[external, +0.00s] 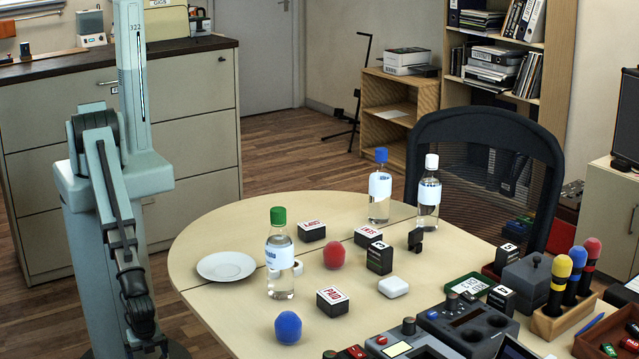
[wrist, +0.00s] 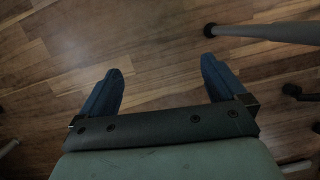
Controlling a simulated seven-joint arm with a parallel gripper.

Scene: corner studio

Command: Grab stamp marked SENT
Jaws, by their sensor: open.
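Several dark block stamps with white-and-red labels lie on the round-ended table (external: 215,231) in the external view. The label of one stamp (external: 368,237), near the table's middle, appears to read SENT, but it is small and turned. The PAID stamp (external: 332,301) lies nearer the camera. Another red-labelled stamp (external: 311,231) lies left of the first; its word is hard to read. My gripper (wrist: 162,66) is open and empty in the wrist view, above bare wood floor. In the external view my arm hangs left of the table, well away from the stamps.
A green-capped bottle (external: 280,262), a white plate (external: 226,266) and red (external: 335,255) and blue (external: 288,327) domed objects stand left of or among the stamps. A black block (external: 379,258) is close to the SENT-looking stamp. Two bottles stand behind. Devices crowd the right front.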

